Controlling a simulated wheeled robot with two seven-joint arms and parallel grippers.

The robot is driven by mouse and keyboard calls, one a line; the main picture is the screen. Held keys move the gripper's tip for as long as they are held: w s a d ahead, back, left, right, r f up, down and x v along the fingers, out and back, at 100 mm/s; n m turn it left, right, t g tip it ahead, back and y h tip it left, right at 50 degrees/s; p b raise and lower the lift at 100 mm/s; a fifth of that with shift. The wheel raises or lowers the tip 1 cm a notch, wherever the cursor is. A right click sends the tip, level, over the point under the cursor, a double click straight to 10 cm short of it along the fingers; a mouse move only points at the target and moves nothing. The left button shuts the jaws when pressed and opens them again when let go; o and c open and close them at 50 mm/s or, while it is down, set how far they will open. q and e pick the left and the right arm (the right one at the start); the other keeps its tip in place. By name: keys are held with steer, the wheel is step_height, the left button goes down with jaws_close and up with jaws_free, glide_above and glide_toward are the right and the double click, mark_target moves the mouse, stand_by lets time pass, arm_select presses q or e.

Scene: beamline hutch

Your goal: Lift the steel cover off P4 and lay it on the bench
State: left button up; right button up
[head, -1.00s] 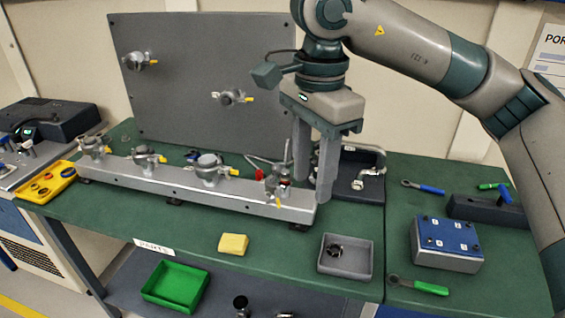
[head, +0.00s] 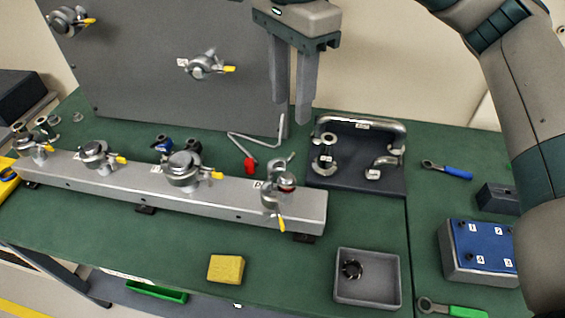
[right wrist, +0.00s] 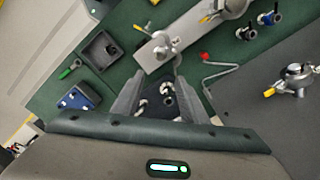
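The P4 port (head: 270,197) is the rightmost fitting on the long metal rail (head: 110,189). Its clamp hangs loose with the yellow handle (head: 282,223) down the rail's front. A reddish part shows at its top, but I cannot tell how the steel cover sits there. The port also shows in the right wrist view (right wrist: 165,46). My right gripper (head: 291,108) is open and empty, fingers pointing down, above and behind P4 by the grey panel's right edge. Its fingers also show apart in the wrist view (right wrist: 157,85). My left gripper is out of view.
A dark block with bent pipework (head: 360,185) stands behind right of the rail. In front are a yellow sponge (head: 226,269) and a grey tray (head: 341,290) holding a dark ring. Green bench (head: 300,262) between them is clear.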

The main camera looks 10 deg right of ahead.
steer(key=p, duration=0.5)
glide_above(289, 175)
step_height(289, 175, down, 11)
steer(key=shift+f, duration=0.55)
